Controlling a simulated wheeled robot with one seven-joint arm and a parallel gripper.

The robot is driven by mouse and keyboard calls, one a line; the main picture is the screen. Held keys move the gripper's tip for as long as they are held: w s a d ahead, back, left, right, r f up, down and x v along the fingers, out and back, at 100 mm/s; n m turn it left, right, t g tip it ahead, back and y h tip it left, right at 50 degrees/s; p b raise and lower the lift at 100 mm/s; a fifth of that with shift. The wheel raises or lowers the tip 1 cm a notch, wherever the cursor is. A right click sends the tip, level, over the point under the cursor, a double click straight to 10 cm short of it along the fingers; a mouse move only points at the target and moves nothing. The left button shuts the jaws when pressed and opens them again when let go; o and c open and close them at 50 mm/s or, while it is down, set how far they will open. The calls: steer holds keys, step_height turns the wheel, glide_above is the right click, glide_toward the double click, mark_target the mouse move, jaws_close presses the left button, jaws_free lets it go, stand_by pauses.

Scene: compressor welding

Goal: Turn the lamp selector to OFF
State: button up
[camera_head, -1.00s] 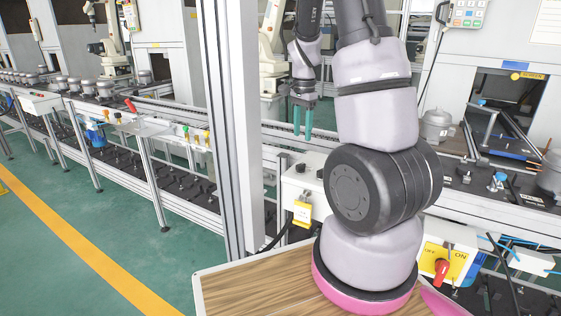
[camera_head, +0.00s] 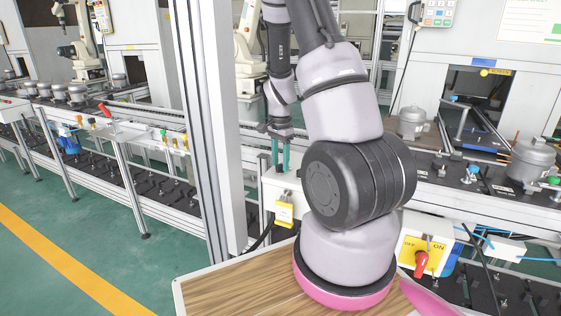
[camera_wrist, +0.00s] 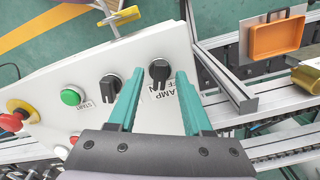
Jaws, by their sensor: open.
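The lamp selector (camera_wrist: 159,70) is a black rotary knob on a white control box, with a partly covered label reading "LAMP" and "ON" beside it. In the wrist view it lies between the tips of my open gripper (camera_wrist: 158,78). I cannot tell whether either teal finger touches it. The exact way its handle points is unclear. In the head view my gripper (camera_head: 280,158) points down at the white box (camera_head: 268,190), and the knob is not clearly visible there.
A second black selector (camera_wrist: 110,86), a green START button (camera_wrist: 71,97) and a red emergency button (camera_wrist: 12,121) sit left on the same box. A yellow tag (camera_head: 285,213) hangs from its front. A red OFF/ON switch (camera_head: 421,262) stands to the right.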

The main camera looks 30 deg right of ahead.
jaws_close()
steer(key=shift+n, duration=0.3)
steer(key=n, duration=0.4)
steer(key=shift+n, duration=2.1)
jaws_free()
